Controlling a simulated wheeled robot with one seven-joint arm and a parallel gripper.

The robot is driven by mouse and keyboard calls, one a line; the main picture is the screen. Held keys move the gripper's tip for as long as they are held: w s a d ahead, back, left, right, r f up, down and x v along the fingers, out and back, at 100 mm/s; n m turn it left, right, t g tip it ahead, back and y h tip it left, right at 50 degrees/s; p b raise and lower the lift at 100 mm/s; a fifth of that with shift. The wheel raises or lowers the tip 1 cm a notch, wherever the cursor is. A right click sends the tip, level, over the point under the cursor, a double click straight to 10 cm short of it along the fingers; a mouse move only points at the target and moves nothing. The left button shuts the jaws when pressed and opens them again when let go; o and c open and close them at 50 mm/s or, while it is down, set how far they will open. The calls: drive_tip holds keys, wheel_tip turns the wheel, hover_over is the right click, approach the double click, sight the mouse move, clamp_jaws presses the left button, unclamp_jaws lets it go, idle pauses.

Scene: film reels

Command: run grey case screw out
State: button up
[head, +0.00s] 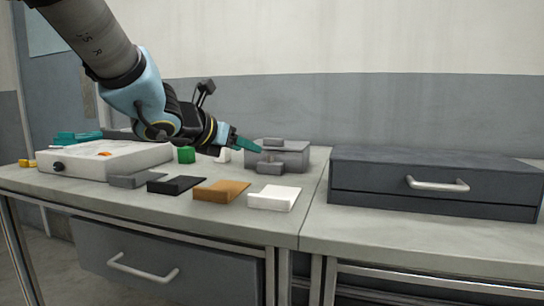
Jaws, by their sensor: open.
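A grey case (293,153) stands toward the back right of the left table. A small grey block shows at its top, and another grey block (271,168) at its front. A small brownish detail shows between them; I cannot tell if it is the screw. My gripper (250,145), with teal fingertips, comes in from the left and points at the case's left front. Its jaws are open, the tips close to the case; I cannot tell whether they touch. Part of the case's left side is hidden by the fingers.
A white box (107,160) with a black knob lies at the left. Grey, black, orange (221,190) and white (274,198) blocks line the front. A green block (186,155) stands behind.

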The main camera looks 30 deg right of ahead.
sight(268, 156)
drive_tip(key=b+x, duration=0.2)
drive_tip(key=x, duration=0.8)
drive_tip(key=shift+w+d+f, duration=0.15)
drive_tip(key=shift+d, duration=0.05)
drive_tip(key=shift+c, duration=0.2)
clamp_jaws()
